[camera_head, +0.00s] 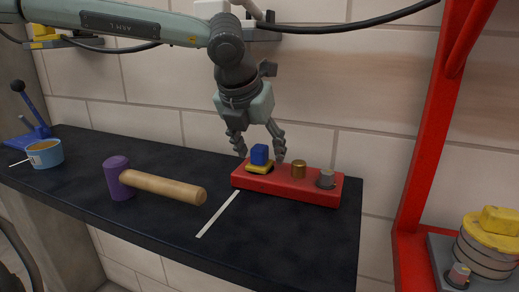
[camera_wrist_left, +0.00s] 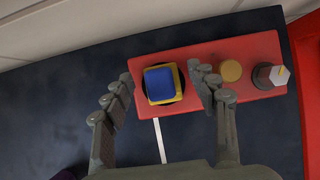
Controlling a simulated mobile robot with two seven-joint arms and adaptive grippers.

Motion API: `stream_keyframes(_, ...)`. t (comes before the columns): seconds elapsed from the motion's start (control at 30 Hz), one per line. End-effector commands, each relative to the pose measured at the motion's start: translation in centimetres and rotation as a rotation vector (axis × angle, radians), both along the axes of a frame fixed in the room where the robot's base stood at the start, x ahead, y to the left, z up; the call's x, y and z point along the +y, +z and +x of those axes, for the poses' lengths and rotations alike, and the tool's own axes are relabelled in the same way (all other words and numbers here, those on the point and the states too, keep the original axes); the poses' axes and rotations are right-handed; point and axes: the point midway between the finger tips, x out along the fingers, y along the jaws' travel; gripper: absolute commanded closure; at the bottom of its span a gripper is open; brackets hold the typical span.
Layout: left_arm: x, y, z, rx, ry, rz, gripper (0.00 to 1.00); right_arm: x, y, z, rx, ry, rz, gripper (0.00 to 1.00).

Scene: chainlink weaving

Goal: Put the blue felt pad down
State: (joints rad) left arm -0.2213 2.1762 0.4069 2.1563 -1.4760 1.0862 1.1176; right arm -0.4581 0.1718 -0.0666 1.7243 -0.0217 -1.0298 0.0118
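The blue felt pad (camera_head: 260,154) looks like a small blue block with a yellow base (camera_head: 259,167) under it. It sits at the left end of a red holder (camera_head: 320,191) on the dark bench. In the left wrist view the blue pad (camera_wrist_left: 160,83) shows from above, on yellow, over a dark round spot. My left gripper (camera_head: 262,157) points down over it and is open. In the wrist view its fingers (camera_wrist_left: 160,77) stand on both sides of the pad, with a gap on each side. My right gripper is not in view.
A brass cylinder (camera_head: 298,169) and a grey knob-like piece (camera_head: 325,179) stand on the same holder, right of the pad. A white strip (camera_head: 218,214) marks the bench. A red frame (camera_head: 425,130) rises at right.

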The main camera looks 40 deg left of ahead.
Motion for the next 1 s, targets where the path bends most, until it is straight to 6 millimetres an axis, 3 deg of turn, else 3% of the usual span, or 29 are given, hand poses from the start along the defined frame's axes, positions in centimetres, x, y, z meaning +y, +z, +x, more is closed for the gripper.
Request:
stream_keyframes(0.27, 0.0, 0.1, 0.0, 0.001, 0.0, 0.0, 0.42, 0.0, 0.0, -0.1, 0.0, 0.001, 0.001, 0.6)
stream_keyframes(0.37, 0.0, 0.5, 0.0, 0.001, 0.0, 0.0, 0.42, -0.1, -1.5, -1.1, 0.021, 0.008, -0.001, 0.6)
stream_keyframes(0.47, -0.2, 1.9, -0.7, -0.007, 0.001, -0.001, 0.42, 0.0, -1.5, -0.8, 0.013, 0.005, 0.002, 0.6)
stream_keyframes(0.53, -0.4, 3.4, -1.6, -0.008, -0.001, 0.0, 0.42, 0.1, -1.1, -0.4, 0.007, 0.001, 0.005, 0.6)
stream_keyframes(0.63, -1.0, 2.7, -3.9, -0.005, -0.003, 0.0, 0.42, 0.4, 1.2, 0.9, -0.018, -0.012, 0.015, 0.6)
stream_keyframes(0.8, -1.9, 2.7, -8.0, -0.007, -0.003, 0.0, 0.42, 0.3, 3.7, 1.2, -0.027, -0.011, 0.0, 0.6)
stream_keyframes(1.0, -2.7, 2.8, -11.5, -0.004, -0.001, 0.001, 0.42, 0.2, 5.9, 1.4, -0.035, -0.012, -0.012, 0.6)
